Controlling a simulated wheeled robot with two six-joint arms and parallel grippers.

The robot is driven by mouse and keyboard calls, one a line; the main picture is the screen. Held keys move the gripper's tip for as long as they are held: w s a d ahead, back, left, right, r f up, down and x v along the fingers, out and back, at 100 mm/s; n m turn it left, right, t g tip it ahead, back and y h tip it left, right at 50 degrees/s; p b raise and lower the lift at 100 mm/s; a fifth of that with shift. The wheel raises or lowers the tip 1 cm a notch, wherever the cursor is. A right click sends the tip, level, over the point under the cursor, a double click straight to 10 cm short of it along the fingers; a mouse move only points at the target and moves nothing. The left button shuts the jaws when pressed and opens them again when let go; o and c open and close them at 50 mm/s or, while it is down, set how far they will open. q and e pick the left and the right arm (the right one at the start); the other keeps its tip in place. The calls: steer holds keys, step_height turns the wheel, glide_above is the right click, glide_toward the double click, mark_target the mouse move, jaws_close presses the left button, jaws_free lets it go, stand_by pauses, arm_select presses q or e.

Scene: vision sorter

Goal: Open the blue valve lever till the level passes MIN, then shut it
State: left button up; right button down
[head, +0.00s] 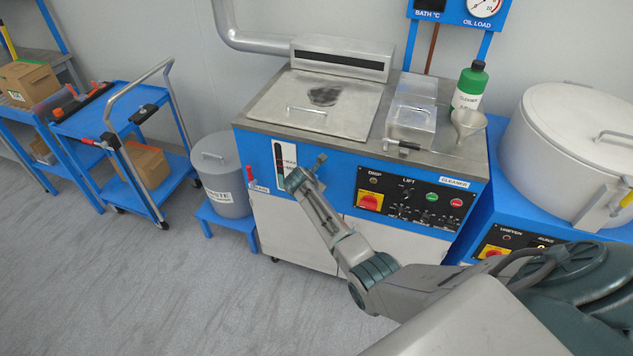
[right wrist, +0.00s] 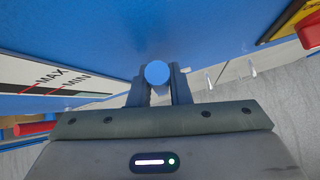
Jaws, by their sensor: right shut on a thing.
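The blue valve lever (right wrist: 157,72) shows in the right wrist view as a round blue end between the two fingers of my right gripper (right wrist: 159,88). The gripper is shut on it, close to the blue front of the cleaner cabinet. In the head view my right gripper (head: 303,178) is at the cabinet front, just right of the level gauge (head: 278,158), and hides the lever. I cannot tell the liquid level clearly. My left gripper is not in view.
A red drain handle (head: 250,172) is left of the gauge. A grey waste bin (head: 222,180) stands on a blue stand beside the cabinet. The control panel (head: 415,198) with a red knob is to the right. Open floor lies in front.

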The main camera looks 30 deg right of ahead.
steer(key=shift+w+a+r+g, duration=0.1)
steer(key=shift+w+a+g, duration=0.05)
steer(key=shift+w+g, duration=0.15)
steer(key=shift+h, duration=0.3)
steer(key=c, duration=1.6)
jaws_free()
steer(key=shift+s+a, duration=0.1)
steer(key=v, duration=1)
steer(key=shift+a+r, duration=0.1)
steer(key=shift+r, duration=0.2)
